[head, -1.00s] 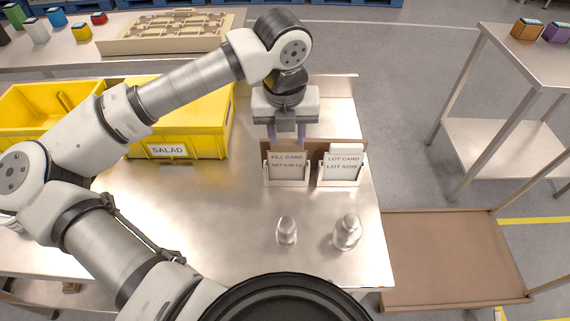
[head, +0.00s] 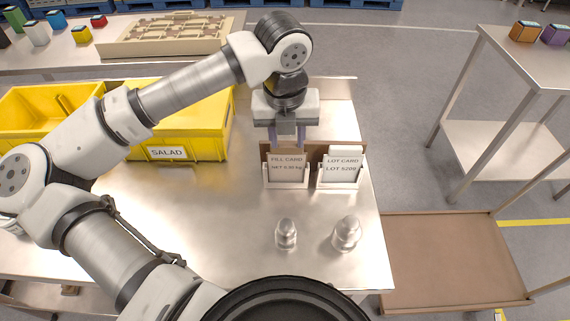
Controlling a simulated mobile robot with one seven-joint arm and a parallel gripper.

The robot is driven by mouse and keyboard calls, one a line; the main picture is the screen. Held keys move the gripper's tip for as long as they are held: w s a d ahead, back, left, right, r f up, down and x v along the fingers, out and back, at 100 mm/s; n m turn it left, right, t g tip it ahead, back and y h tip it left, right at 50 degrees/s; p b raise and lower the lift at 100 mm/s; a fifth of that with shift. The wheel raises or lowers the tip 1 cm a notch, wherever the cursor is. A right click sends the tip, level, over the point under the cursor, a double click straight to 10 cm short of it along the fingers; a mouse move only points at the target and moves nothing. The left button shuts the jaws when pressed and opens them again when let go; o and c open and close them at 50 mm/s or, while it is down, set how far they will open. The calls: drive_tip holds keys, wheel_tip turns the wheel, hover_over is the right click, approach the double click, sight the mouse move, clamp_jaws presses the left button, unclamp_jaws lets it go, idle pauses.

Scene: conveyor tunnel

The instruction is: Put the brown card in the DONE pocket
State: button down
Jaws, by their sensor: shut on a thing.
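My gripper (head: 286,136) points down at the back of the steel table, just above the left card holder (head: 286,184). It is shut on the brownish card marked FILL CARD (head: 286,168), which stands upright at that holder. The fingertips are partly hidden by the card's top edge. Whether the card rests fully in the holder cannot be told. A white card marked LOT CARD (head: 343,163) stands in the right holder (head: 338,185). A brown panel (head: 357,148) shows behind the holders. No DONE label is readable in this view.
Two metal weights (head: 286,233) (head: 347,233) stand in front of the holders. A yellow bin marked SALAD (head: 190,140) is to the left. A steel stand is at the right, with a brown tray (head: 450,260) low beside the table. The table's middle is clear.

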drive_tip(key=shift+g, duration=0.7)
drive_tip(key=f, duration=0.1)
drive_tip(key=s+f, duration=0.1)
drive_tip(key=f, duration=0.2)
drive_tip(key=shift+s+f, duration=0.3)
drive_tip(key=shift+f, duration=0.1)
wheel_tip(320, 180, up, 2)
drive_tip(key=shift+r, duration=0.25)
drive_tip(key=c, duration=1.6)
unclamp_jaws()
drive_tip(key=shift+o, duration=0.2)
drive_tip(key=shift+w+r, duration=0.15)
drive_tip(key=shift+r, duration=0.25)
drive_tip(key=shift+o, duration=0.8)
wheel_tip(320, 180, up, 15)
drive_tip(key=b, duration=0.2)
drive_tip(key=shift+r+t, duration=0.2)
drive_tip(key=shift+t, duration=0.1)
drive_tip(key=shift+s, duration=0.2)
